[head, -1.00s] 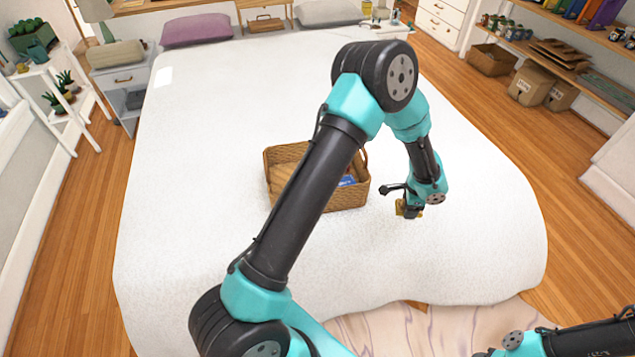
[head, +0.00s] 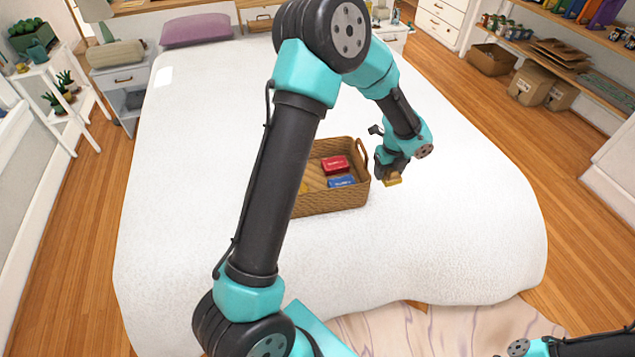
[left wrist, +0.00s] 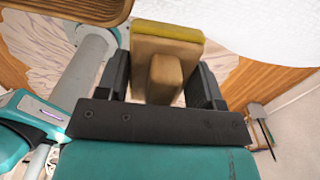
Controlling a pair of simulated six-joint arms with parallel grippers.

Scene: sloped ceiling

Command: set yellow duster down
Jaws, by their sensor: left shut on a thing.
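My left gripper (head: 388,176) is shut on the yellow duster (head: 394,182), just right of the wicker basket and seemingly above the white bed. In the left wrist view the duster (left wrist: 166,44) shows a tan block with a yellow edge and a handle between the two dark fingers (left wrist: 164,88). The wicker basket (head: 335,202) stands on the bed; its rim corner also shows in the left wrist view (left wrist: 75,18). My right gripper is outside the frames; only part of its arm shows at the lower right.
In the basket lie a red box (head: 335,164), a blue box (head: 341,182) and a bit of something yellow; my left arm hides its left part. The white bed (head: 450,240) is clear to the right and front of the basket.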

